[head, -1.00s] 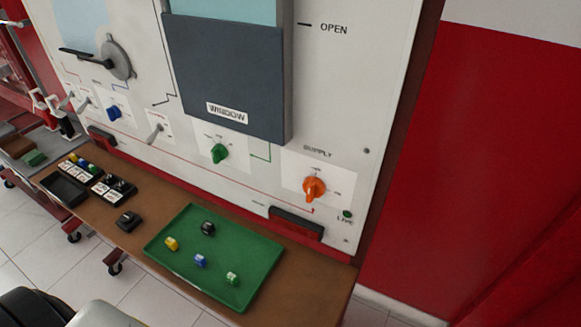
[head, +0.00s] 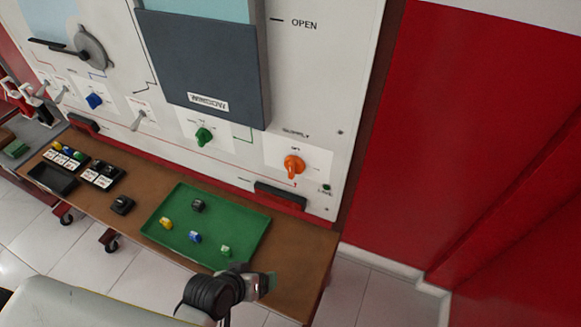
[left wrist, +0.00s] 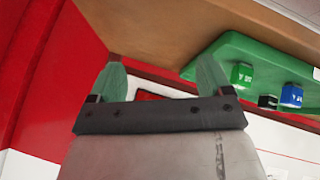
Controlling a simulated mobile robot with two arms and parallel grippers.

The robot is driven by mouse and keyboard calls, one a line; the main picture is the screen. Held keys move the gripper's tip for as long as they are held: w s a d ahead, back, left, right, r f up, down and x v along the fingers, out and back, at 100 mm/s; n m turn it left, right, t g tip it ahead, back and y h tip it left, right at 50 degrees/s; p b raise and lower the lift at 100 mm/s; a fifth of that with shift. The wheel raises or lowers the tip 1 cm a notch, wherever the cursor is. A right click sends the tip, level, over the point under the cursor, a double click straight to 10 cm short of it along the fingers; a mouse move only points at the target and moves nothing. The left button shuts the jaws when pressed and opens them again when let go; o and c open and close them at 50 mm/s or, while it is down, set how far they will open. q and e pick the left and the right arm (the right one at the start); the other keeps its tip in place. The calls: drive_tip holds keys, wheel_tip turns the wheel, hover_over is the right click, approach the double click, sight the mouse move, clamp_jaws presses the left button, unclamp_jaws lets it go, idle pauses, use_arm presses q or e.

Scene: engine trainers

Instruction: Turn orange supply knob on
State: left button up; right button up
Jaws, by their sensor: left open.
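The orange supply knob (head: 294,166) sits on a white label plate low on the right of the panel, under the word SUPPLY. Its grip points downward. The small labels around it are too blurred to read. My left gripper (head: 265,284) is at the bottom of the head view, by the front right of the green tray, well below and apart from the knob. In the left wrist view its two green fingers (left wrist: 160,80) stand wide apart with nothing held between them. The knob cannot be made out in that view. My right gripper is not in view.
A green tray (head: 167,203) with several small coloured blocks lies on the brown bench (head: 310,260). A dark handle (head: 280,196) juts out below the knob. A green knob (head: 203,137) is to its left. A red wall (head: 460,130) is at the right.

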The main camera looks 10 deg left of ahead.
use_arm(q)
drive_tip(key=w+d+r+n+t+h+p, duration=0.15)
drive_tip(key=w+d+r+n+t, duration=0.25)
drive_tip(key=w+r+n+t, duration=0.4)
drive_tip(key=n+t+y, duration=0.2)
drive_tip(key=n+t, duration=0.1)
drive_tip(key=n, duration=0.4)
approach(290, 173)
drive_tip(key=shift+h, duration=0.25)
drive_tip(key=w, duration=0.3)
drive_tip(key=w+d+p, duration=0.1)
drive_tip(key=w, duration=0.2)
drive_tip(key=w+p, duration=0.1)
drive_tip(key=w, duration=0.3)
drive_tip(key=shift+w+d, duration=0.1)
drive_tip(key=shift+d, duration=0.2)
drive_tip(key=shift+c, duration=0.3)
drive_tip(key=c, duration=0.9)
drive_tip(key=shift+o, duration=0.2)
drive_tip(key=shift+m, duration=0.3)
